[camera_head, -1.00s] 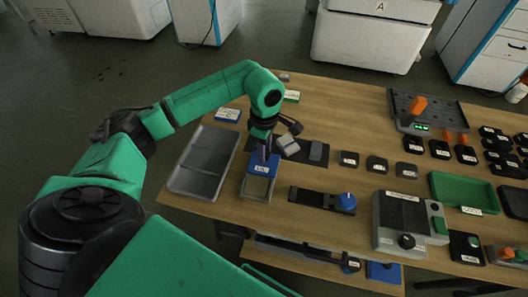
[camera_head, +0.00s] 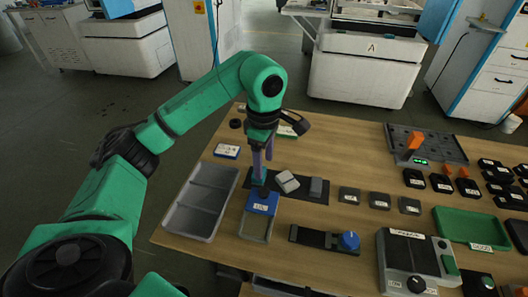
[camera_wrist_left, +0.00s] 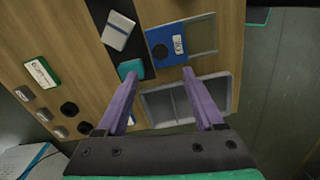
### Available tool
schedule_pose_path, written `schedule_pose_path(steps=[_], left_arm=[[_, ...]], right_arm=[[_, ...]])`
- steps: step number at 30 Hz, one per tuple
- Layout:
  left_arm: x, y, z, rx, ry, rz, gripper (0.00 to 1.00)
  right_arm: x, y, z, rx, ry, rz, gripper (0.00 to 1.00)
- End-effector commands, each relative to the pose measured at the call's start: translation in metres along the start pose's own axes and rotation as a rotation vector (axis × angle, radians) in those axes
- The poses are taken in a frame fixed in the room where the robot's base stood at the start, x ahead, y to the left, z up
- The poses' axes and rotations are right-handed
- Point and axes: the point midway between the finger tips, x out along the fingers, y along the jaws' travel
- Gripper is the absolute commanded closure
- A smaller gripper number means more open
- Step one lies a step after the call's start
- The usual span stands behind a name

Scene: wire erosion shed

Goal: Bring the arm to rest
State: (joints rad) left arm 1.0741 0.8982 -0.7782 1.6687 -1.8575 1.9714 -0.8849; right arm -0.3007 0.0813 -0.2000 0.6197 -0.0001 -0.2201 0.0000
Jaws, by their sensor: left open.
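My left gripper (camera_head: 260,178) has purple fingers that point down over the near-left part of the table. In the left wrist view the two fingers (camera_wrist_left: 158,88) stand wide apart with nothing between them. In the head view the fingertips overlap the area just behind a blue box (camera_head: 262,203) with a pale label. The blue box also shows in the left wrist view (camera_wrist_left: 168,44), beyond the fingertips. My green left arm comes in from the left with its elbow bent high. My right gripper is in neither view.
A grey divided tray (camera_head: 200,200) lies left of the blue box. A dark mat (camera_head: 300,187) with grey blocks is to the right. A black slide with a blue knob (camera_head: 348,241), a grey control box (camera_head: 405,262) and a green tray (camera_head: 470,228) stand farther right. The back middle tabletop is clear.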

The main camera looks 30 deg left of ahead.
Motion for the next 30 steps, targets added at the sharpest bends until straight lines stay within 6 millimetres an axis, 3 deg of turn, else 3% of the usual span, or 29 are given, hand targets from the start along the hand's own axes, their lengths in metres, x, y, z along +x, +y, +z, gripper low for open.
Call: schedule_pose_path(steps=[3,6,22,30], left_arm=[[-0.026,0.001,0.0,0.0,0.001,0.004,0.31],[-0.035,0.0,0.0,-0.001,0.0,0.002,0.31],[-0.037,0.0,0.0,-0.001,0.0,0.0,0.31],[-0.086,0.0,0.0,-0.001,0.0,0.0,0.31]], right_arm=[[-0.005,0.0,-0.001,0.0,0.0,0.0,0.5],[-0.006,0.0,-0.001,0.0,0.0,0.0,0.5],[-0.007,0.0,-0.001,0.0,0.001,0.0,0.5],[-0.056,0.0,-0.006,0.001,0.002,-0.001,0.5]])
